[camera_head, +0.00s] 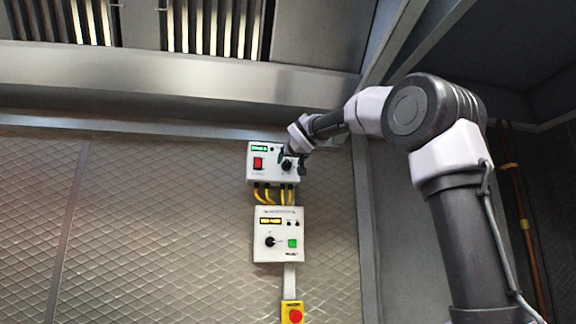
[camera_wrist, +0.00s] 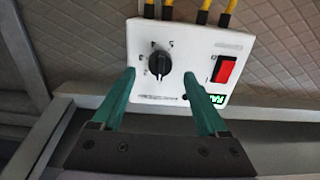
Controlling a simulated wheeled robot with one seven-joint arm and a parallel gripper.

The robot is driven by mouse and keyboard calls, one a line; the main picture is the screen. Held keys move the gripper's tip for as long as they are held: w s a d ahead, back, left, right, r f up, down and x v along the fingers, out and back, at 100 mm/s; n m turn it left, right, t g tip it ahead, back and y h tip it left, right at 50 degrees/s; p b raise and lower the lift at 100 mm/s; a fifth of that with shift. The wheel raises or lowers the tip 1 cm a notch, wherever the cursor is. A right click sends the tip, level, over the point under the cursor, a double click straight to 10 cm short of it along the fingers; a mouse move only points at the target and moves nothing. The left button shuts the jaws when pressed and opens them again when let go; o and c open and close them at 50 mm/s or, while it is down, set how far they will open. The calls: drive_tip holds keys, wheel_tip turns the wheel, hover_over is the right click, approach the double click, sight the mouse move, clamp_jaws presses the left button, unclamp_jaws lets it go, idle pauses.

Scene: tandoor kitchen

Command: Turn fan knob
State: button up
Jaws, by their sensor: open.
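The fan knob is likely the black round knob (camera_head: 287,164) on the upper white control box (camera_head: 262,176), which also has a red switch and a lit green display. In the wrist view the box appears upside down, with the knob (camera_wrist: 159,63) left of the red switch (camera_wrist: 225,69). My gripper (camera_wrist: 162,76) is open, its two green fingers apart. The knob lies between the finger directions, just beyond the tips; I see no contact. In the head view my gripper (camera_head: 284,157) is at the box's right side and partly covers it.
Below is a second white box (camera_head: 279,246) with a black knob, a display and a green button. Yellow cables (camera_head: 272,194) join the boxes. A red emergency button (camera_head: 295,315) sits lower. A metal hood (camera_head: 180,75) is above. The quilted wall to the left is clear.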

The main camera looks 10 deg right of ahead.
sight(288, 164)
drive_tip(key=shift+w, duration=1.85)
clamp_jaws()
